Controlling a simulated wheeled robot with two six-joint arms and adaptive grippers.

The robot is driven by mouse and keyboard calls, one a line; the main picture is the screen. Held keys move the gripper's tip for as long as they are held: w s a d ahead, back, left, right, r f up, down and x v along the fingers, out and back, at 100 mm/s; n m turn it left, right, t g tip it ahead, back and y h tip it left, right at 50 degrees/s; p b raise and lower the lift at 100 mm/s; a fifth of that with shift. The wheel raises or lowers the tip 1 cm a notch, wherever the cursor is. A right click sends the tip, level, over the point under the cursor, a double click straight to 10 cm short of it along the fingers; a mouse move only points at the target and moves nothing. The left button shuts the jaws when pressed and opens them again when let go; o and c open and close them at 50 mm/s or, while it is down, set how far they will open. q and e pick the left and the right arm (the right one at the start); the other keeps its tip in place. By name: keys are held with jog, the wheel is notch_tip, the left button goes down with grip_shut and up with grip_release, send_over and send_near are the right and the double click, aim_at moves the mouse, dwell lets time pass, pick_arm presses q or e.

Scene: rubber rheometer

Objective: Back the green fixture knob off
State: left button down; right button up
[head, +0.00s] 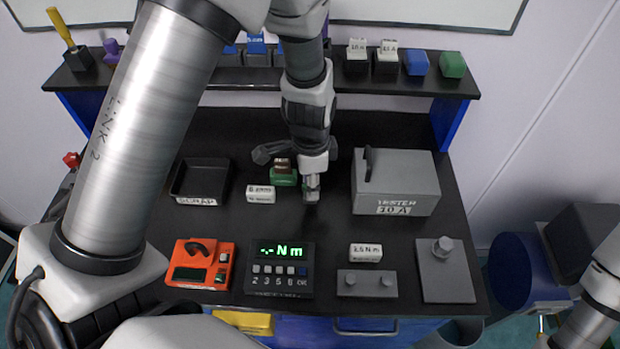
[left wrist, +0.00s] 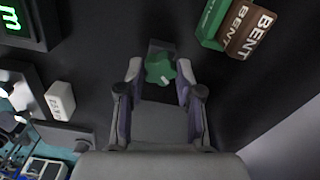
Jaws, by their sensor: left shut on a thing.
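The green fixture knob (left wrist: 160,68) is a lobed knob with a small white mark, in the left wrist view. It sits between the fingertips of my left gripper (left wrist: 158,82), on a dark block (left wrist: 158,46). My left gripper (head: 312,190) reaches down from above in the head view and is shut on the knob. In the head view the gripper mostly hides the knob. My right gripper is not in view; only part of my right arm shows at the lower right.
A green block (head: 284,179) and a brown block (left wrist: 248,32) marked BENT stand close by. A grey tester (head: 396,185) is right of the gripper, a scrap tray (head: 187,200) to the left. A torque display (head: 280,268) and orange device (head: 200,264) lie nearer the front.

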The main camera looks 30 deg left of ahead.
pick_arm(q)
jog(key=shift+n, duration=0.4)
jog(key=shift+r, duration=0.1)
jog(key=n+p, duration=0.2)
jog(key=n, duration=0.1)
jog(key=shift+r+n+p, duration=0.2)
jog(key=shift+n+p, duration=0.1)
jog(key=shift+p, duration=0.1)
jog(key=shift+f+n, duration=0.2)
jog(key=shift+n, duration=0.2)
jog(key=shift+f, duration=0.15)
jog(key=n+p, duration=0.3)
jog(key=shift+s+r+n, duration=0.1)
jog(key=shift+r+n, duration=0.2)
jog(key=shift+r, duration=0.1)
jog(key=shift+f+n, duration=0.45)
jog(key=shift+n, duration=0.15)
jog(key=c, duration=0.9)
grip_release()
jog(key=shift+b, duration=0.3)
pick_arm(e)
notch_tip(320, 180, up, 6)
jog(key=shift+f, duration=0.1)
